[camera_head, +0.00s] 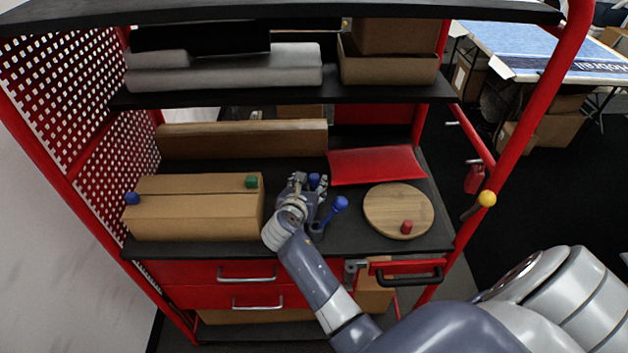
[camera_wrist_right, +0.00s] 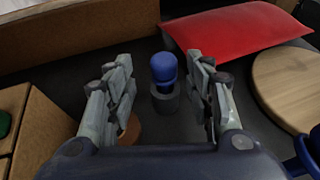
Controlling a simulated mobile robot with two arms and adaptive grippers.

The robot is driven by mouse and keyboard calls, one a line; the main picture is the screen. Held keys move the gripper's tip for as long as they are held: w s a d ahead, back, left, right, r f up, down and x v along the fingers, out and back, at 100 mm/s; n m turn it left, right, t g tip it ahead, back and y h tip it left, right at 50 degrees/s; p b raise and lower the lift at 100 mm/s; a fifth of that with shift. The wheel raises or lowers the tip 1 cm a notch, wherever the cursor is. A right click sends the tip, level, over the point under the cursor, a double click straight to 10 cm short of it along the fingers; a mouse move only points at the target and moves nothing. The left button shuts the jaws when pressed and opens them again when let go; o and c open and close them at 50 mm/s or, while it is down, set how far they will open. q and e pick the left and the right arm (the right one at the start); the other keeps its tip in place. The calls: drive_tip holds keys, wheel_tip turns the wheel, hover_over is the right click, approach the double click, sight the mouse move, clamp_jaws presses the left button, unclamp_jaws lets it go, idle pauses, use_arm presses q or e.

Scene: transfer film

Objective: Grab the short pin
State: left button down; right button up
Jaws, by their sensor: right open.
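A short blue pin (camera_head: 314,180) with a rounded head stands on the black shelf. In the wrist view the short blue pin (camera_wrist_right: 163,68) stands upright in a dark grey round holder (camera_wrist_right: 165,98). My right gripper (camera_head: 308,183) is open, and in the wrist view its fingers (camera_wrist_right: 164,85) are on either side of the pin, with gaps to both. A longer blue pin (camera_head: 340,203) leans in a holder just right of my right wrist. Part of a blue thing (camera_wrist_right: 309,152) shows at the wrist view's right edge. My left gripper is not in view.
A cardboard box (camera_head: 190,217) stands left, with a green piece (camera_head: 251,182) on top and a blue ball (camera_head: 132,198) at its left corner. A red cushion (camera_head: 376,165) and a round wooden board (camera_head: 385,215) with a red piece (camera_head: 407,227) lie right. A shelf (camera_head: 290,94) hangs above.

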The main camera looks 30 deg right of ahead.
sight(313, 182)
drive_tip(key=x, duration=0.3)
drive_tip(key=shift+s+d+r+p, duration=0.1)
drive_tip(key=shift+d+r+p, duration=0.05)
drive_tip(key=shift+d+p, duration=0.15)
drive_tip(key=shift+w+d+f, duration=0.2)
drive_tip(key=shift+w+f, duration=0.05)
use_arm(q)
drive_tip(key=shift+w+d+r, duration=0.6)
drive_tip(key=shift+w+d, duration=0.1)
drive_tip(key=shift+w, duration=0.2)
use_arm(e)
drive_tip(key=shift+c, duration=1.4)
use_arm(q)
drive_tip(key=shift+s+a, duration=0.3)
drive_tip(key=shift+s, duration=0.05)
use_arm(e)
clamp_jaws()
